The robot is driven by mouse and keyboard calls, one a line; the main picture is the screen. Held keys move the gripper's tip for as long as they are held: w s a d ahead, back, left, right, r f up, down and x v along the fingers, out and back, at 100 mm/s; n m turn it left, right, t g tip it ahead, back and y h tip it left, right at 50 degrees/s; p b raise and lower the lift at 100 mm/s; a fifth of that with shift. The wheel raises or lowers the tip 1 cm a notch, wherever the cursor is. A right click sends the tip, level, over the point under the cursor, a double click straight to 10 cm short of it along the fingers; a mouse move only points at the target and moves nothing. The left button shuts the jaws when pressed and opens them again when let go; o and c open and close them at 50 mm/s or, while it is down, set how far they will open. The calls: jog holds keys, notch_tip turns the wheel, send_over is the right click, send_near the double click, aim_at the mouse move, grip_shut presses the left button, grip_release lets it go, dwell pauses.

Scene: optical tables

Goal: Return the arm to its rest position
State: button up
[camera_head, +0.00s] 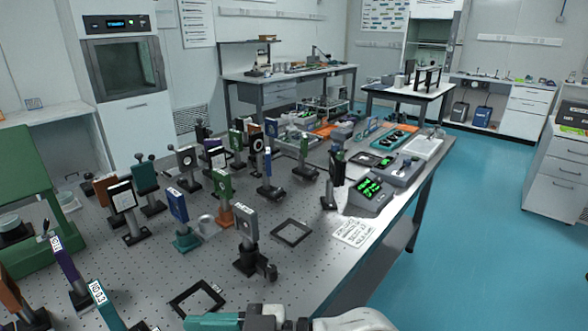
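My arm shows only at the bottom edge of the head view, with a white rounded link at the right and dark and teal parts to its left. What seems to be my gripper (215,321) points left there, low in front of the near part of the perforated optical table (330,235). Its fingers are cut off by the frame edge, so I cannot tell whether they are open or shut, or whether they hold anything.
Several post-mounted optics stand on the table, including a grey mount (247,240) and a blue one (178,208). A flat black frame (196,299) lies close to my arm; another (291,232) lies farther back. Blue floor (480,235) is clear at the right.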

jog(key=s+d+f+m+t+h+p, duration=0.1)
jog(key=d+f+m+t+h, duration=0.3)
jog(key=d+f+m+h, duration=1.05)
jog(key=s+d+f+m+g+h, duration=0.1)
jog(key=s+d+f, duration=0.3)
jog(key=d, duration=0.4)
jog(key=s+d+f+m+g+h+p, duration=0.1)
jog(key=s+d+f, duration=0.4)
jog(key=s+d, duration=0.2)
jog(key=s+d+f+m+g+h, duration=0.1)
jog(key=s+d+f, duration=0.3)
jog(key=d, duration=0.5)
jog(key=shift+s+f, duration=0.25)
jog(key=shift+s, duration=0.9)
jog(key=shift+m, duration=0.25)
